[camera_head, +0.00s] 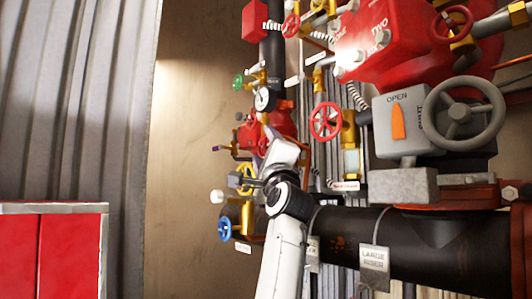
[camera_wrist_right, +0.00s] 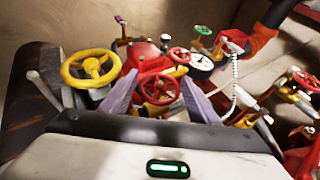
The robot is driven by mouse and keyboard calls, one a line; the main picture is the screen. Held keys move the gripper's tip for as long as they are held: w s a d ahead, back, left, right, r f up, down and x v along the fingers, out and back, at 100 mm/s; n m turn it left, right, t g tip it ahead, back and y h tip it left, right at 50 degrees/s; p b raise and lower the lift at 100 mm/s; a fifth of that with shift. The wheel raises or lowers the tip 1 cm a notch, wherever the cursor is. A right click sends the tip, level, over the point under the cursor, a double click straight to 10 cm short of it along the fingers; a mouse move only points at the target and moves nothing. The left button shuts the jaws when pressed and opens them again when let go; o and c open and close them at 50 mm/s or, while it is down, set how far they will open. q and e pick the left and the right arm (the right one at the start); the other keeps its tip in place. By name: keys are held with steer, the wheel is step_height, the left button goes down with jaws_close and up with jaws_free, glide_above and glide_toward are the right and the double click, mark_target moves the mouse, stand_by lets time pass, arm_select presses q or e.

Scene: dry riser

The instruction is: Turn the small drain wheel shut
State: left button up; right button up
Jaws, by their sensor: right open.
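Several small handwheels show, and I cannot read which one is labelled as the drain. In the right wrist view a small red wheel (camera_wrist_right: 157,90) lies between the two purple-grey fingers of my right gripper (camera_wrist_right: 159,77). The fingers are apart on either side of it; contact cannot be told. A yellow wheel (camera_wrist_right: 90,68) is left of the fingers. In the head view my right gripper (camera_head: 269,135) reaches up to the pipework, and its hand hides the wheel in front of it. A blue wheel (camera_head: 225,229) and the yellow wheel (camera_head: 246,176) are left of my arm. My left gripper is not in view.
A red wheel (camera_head: 326,121), a green wheel (camera_head: 238,83) and a large grey wheel (camera_head: 462,112) on an OPEN-marked box crowd the area. A thick black pipe (camera_head: 425,248) tagged LARGE RISER runs low right. A red cabinet (camera_head: 52,255) stands left; bare wall lies between.

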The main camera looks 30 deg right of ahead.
steer(key=shift+s+a+f, duration=0.15)
steer(key=shift+s+f, duration=0.15)
steer(key=shift+f, duration=0.05)
arm_select(q)
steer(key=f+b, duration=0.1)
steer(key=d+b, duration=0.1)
steer(key=b, duration=0.1)
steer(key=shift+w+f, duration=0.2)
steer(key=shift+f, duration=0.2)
arm_select(e)
steer(key=v, duration=0.9)
steer(key=shift+s, duration=0.1)
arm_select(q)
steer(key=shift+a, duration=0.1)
